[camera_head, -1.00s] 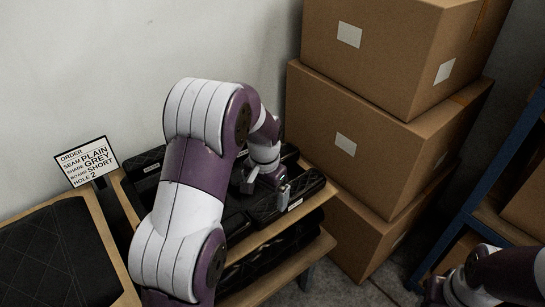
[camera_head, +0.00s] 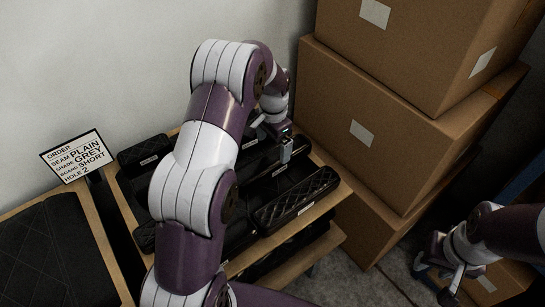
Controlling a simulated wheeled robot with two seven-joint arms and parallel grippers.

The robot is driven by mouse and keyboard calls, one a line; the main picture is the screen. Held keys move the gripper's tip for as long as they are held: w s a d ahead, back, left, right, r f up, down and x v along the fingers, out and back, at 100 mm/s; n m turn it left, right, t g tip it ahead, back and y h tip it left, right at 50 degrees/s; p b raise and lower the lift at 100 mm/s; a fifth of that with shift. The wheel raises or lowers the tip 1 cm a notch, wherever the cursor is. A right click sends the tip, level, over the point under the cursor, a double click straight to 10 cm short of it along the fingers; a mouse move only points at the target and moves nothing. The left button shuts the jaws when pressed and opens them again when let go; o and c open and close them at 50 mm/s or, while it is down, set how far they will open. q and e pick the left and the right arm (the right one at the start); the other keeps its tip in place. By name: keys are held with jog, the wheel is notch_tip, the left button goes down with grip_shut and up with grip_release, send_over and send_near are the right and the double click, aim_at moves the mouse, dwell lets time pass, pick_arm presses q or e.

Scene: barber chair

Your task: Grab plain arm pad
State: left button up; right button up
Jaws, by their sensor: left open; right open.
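Several black arm pads lie in a wooden tray rack at the middle. A quilted pad with diamond stitching (camera_head: 297,199) lies at the front right. Another pad with a white label (camera_head: 144,153) lies at the back left. Darker pads between them look smoother, but my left arm hides part of them and I cannot tell their seams for sure. My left gripper (camera_head: 286,150) is open and empty, pointing down over the back right of the rack, above the pads. My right gripper (camera_head: 452,283) is open, low at the right, away from the pads.
An order card (camera_head: 78,157) reads plain, grey, short, hole 2. A large black quilted panel (camera_head: 50,255) lies at the left. Stacked cardboard boxes (camera_head: 385,120) stand close to the rack's right side. The wall is behind. Bare floor (camera_head: 350,288) shows at the lower middle.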

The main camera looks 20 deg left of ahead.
aim_at(273, 157)
pick_arm(q)
notch_tip(273, 157, down, 8)
jog(key=shift+a+r, duration=0.1)
jog(key=shift+w, duration=0.1)
jog(key=c, duration=1.5)
